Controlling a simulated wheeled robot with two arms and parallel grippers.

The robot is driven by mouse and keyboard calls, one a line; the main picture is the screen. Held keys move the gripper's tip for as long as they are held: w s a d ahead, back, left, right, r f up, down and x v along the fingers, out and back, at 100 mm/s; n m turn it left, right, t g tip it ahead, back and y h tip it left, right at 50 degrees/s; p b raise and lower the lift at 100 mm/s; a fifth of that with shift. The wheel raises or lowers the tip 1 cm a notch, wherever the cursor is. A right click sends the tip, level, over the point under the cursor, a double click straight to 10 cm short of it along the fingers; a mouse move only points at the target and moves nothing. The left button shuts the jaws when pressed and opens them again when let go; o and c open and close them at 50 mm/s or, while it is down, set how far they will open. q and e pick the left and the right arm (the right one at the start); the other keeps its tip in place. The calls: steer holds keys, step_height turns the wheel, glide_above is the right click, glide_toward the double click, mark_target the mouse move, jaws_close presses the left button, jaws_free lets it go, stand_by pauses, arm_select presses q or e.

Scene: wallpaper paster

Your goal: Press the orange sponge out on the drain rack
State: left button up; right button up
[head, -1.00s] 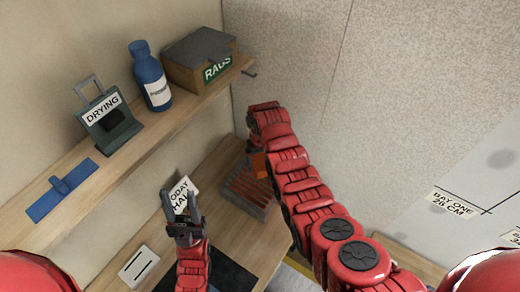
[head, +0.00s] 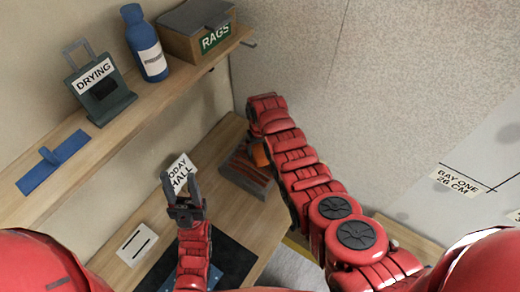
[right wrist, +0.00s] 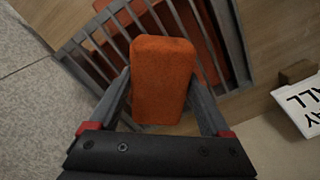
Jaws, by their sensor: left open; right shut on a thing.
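The orange sponge (right wrist: 161,80) is a rounded block held between the two fingers of my right gripper (right wrist: 166,88) in the right wrist view. In the head view only a small part of the sponge (head: 259,155) shows beside my right arm, and the right gripper is mostly hidden there. The drain rack (head: 238,178) is a grey slatted frame with an orange-brown inside, on the bench. Its slats (right wrist: 112,42) lie behind the sponge in the right wrist view; I cannot tell whether the sponge touches them. My left gripper (head: 183,190) is open and empty above the bench.
A TODAY HALL card (head: 180,174) stands left of the rack. A white slotted plate (head: 137,244) and a dark mat (head: 232,262) lie nearer. The shelf above holds a blue tool (head: 52,168), DRYING stand (head: 100,90), blue bottle (head: 146,48) and RAGS box (head: 192,38).

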steer(key=shift+f+b, duration=0.5)
stand_by(0.7)
steer(key=shift+s+f, duration=0.1)
stand_by(0.5)
steer(key=shift+r+p, duration=0.85)
steer(key=shift+r, duration=0.35)
steer(key=shift+r+p, duration=1.1)
steer(key=shift+r, duration=1.3)
steer(key=shift+f, duration=0.1)
